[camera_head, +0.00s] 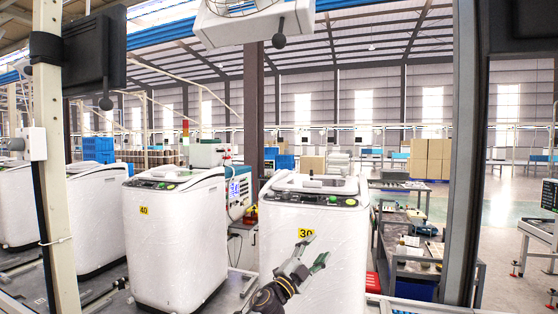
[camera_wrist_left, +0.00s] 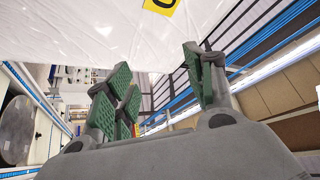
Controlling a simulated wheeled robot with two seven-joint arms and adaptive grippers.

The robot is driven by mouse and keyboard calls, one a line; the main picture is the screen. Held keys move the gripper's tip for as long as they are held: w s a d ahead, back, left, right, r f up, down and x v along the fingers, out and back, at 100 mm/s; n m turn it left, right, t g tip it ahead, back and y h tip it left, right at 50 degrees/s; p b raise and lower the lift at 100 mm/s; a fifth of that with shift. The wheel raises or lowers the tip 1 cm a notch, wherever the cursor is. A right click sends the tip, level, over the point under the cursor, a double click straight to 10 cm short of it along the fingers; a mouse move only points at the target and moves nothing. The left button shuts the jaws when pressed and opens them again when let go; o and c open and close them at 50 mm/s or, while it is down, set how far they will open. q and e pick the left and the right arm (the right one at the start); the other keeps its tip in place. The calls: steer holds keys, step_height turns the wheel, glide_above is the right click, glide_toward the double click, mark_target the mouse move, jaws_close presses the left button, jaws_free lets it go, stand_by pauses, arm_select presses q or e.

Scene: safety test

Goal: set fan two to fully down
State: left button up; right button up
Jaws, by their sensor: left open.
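A white fan housing (camera_head: 252,22) hangs at the top centre of the head view, cut off by the top edge. Part of its wire guard shows, and a dark round knob (camera_head: 279,41) hangs below it. A black box (camera_head: 95,50) with a dark round knob (camera_head: 105,103) is at the upper left. No fan number is readable, so I cannot tell which is fan two. My left gripper (camera_head: 315,249) is open and empty, well below the white housing, in front of a white washing machine. Its green-padded fingers show apart in the wrist view (camera_wrist_left: 165,80).
A washing machine labelled 30 (camera_head: 335,255) stands behind my left gripper; one labelled 40 (camera_head: 170,240) is to its left. A post (camera_head: 463,150) rises at the right, a pale post (camera_head: 48,150) at the left. A cart (camera_head: 410,255) stands right of the nearer machine.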

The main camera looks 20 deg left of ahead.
arm_select(q)
steer(key=s+d+r+m+g+h, duration=0.35)
steer(key=s+d+r+m, duration=0.35)
steer(key=r, duration=0.5)
steer(key=s+d+r+m+g+h, duration=0.2)
steer(key=s+r+m+g, duration=0.35)
steer(key=r+m, duration=0.5)
steer(key=s+d+r+m+g+h, duration=0.2)
steer(key=s+d+r+m+g, duration=0.35)
steer(key=r, duration=0.75)
steer(key=s+a+r+n+t+y, duration=0.2)
steer(key=s+a+r+t+y, duration=0.1)
steer(key=a+r, duration=0.4)
steer(key=s+a+r+n+t+y, duration=0.2)
steer(key=s+a+r+t+y, duration=0.2)
steer(key=a+r+y, duration=0.4)
steer(key=s+a+r+n+t+y, duration=0.2)
steer(key=s+a+r+t+y, duration=0.2)
steer(key=a+r, duration=0.3)
steer(key=shift+a+r+n+t+y+p, duration=0.4)
steer(key=shift+r+t+y, duration=0.2)
steer(key=shift+t+y, duration=0.15)
arm_select(e)
steer(key=shift+w+a+r, duration=0.1)
steer(key=shift+a+r, duration=0.25)
steer(key=shift+a, duration=0.05)
arm_select(q)
steer(key=shift+w, duration=0.15)
arm_select(e)
steer(key=shift+r, duration=0.1)
